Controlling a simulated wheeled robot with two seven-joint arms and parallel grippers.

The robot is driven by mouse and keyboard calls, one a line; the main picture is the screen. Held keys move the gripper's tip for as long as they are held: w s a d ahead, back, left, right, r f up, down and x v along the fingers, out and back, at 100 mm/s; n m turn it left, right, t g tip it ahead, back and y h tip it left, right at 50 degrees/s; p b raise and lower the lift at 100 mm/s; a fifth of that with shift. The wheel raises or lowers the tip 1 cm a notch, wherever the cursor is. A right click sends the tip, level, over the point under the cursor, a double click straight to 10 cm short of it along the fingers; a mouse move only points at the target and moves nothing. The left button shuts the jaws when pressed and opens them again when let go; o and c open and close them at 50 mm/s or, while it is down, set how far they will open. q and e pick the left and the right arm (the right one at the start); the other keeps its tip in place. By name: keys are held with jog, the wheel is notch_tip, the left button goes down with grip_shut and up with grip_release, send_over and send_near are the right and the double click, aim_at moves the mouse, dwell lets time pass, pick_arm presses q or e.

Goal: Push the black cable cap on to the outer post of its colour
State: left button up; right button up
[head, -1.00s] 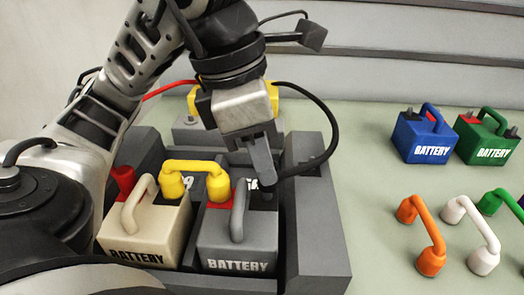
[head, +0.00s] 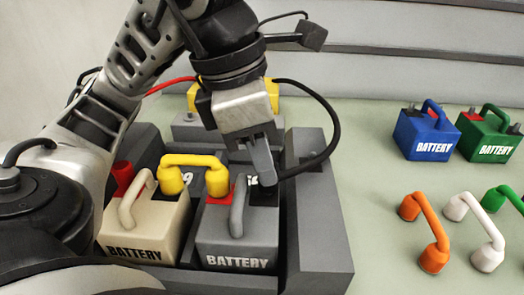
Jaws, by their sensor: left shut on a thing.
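My left gripper (head: 262,160) comes down from above over the right part of the grey battery (head: 238,225). It is shut on the end of the black cable (head: 328,130); the cap itself is mostly hidden by the fingers. Just below the fingertips is the black post area (head: 263,193) of the grey battery; I cannot tell whether the cap touches it. The grey battery also has a red post area (head: 219,190). The cream battery (head: 150,225) stands to its left, with a red piece (head: 122,174) at its outer side. A yellow link (head: 193,162) bridges the two batteries. My right gripper is not in view.
Both batteries sit in a grey tray (head: 325,225) with raised walls. A yellow object (head: 275,95) stands behind, with a red cable (head: 172,85) near it. Blue (head: 425,133) and green (head: 488,135) batteries and orange (head: 432,230), white (head: 475,225) and green links lie at right.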

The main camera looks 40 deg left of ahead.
pick_arm(q)
jog(key=shift+f+b, duration=0.35)
jog(key=shift+f, duration=0.1)
jog(key=o, duration=1.5)
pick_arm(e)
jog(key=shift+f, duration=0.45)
pick_arm(q)
notch_tip(320, 180, up, 9)
jog(key=p, duration=0.8)
jog(key=shift+f, duration=0.2)
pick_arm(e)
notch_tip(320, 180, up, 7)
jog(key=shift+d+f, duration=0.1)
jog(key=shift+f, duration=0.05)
